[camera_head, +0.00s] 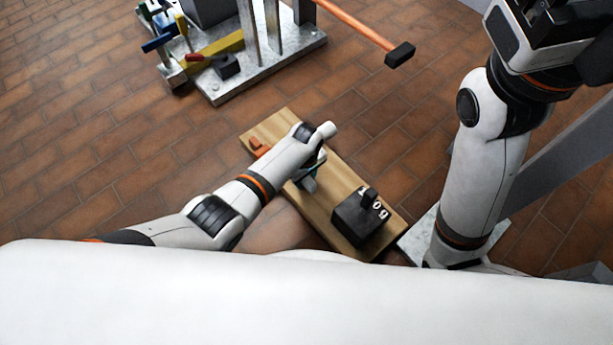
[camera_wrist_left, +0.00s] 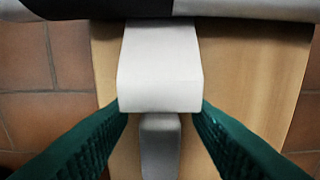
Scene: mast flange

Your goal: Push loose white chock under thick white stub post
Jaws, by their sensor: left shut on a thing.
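My left gripper (camera_head: 309,180) reaches down over a wooden board and is shut, its green fingers on both sides of a white block. In the left wrist view the fingertips (camera_wrist_left: 160,108) touch the sides of this block, which looks like the loose white chock (camera_wrist_left: 158,62). A narrower grey-white piece (camera_wrist_left: 160,145) shows just below it between the fingers; I cannot tell whether they touch. In the head view my arm hides most of the chock. I cannot make out the thick white stub post with certainty. My right gripper is not in view; only its arm shows.
The wooden board (camera_head: 345,172) lies on brown tiles and bears an orange piece (camera_head: 259,147) and a dark weight with a handle (camera_head: 358,220). A metal plate (camera_head: 285,67) with posts and clamps stands behind. A hammer-like tool (camera_head: 399,54) sticks out from it.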

